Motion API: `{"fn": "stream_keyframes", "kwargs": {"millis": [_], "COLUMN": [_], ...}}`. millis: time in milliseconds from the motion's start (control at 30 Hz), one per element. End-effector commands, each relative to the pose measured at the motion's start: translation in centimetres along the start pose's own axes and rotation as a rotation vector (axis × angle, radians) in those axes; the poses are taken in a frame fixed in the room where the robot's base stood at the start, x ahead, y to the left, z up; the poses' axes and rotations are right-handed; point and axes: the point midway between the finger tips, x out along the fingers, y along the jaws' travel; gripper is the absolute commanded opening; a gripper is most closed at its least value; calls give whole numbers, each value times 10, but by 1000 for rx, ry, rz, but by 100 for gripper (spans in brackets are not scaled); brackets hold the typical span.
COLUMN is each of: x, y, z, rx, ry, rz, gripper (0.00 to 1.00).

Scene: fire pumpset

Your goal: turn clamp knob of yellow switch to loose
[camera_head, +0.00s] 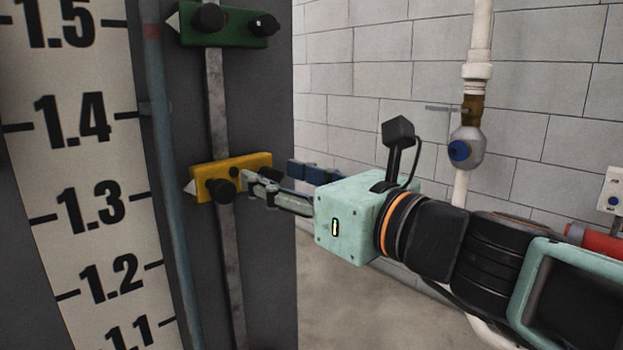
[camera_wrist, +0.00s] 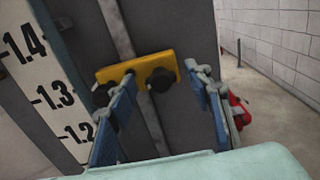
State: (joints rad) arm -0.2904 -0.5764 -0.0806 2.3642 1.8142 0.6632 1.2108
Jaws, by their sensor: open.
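The yellow switch (camera_head: 205,171) is clamped on a vertical metal rail, with a white pointer at its left end. Its left black knob (camera_head: 220,190) shows clearly in the head view; the right part of the switch is partly hidden by my gripper (camera_head: 260,184). In the wrist view the yellow switch (camera_wrist: 138,68) has a left knob (camera_wrist: 102,94) and a right knob (camera_wrist: 160,79). My gripper (camera_wrist: 164,79) is open, with one finger on each side of the right knob. I cannot tell whether the fingers touch it. I cannot tell which knob is the clamp knob.
A green switch (camera_head: 225,27) with two black knobs sits higher on the same rail (camera_head: 217,100). A scale board (camera_head: 70,150) and a thin pipe (camera_head: 166,130) stand to the left. A white pipe with a valve (camera_head: 467,145) runs along the block wall at the right.

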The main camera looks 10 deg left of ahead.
Motion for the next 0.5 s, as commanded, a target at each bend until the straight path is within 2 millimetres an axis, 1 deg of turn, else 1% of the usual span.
{"fn": "stream_keyframes", "kwargs": {"millis": [233,500], "x": [0,0], "y": [0,0], "z": [0,0], "rx": [0,0], "ry": [0,0], "rz": [0,0], "gripper": [45,16]}}
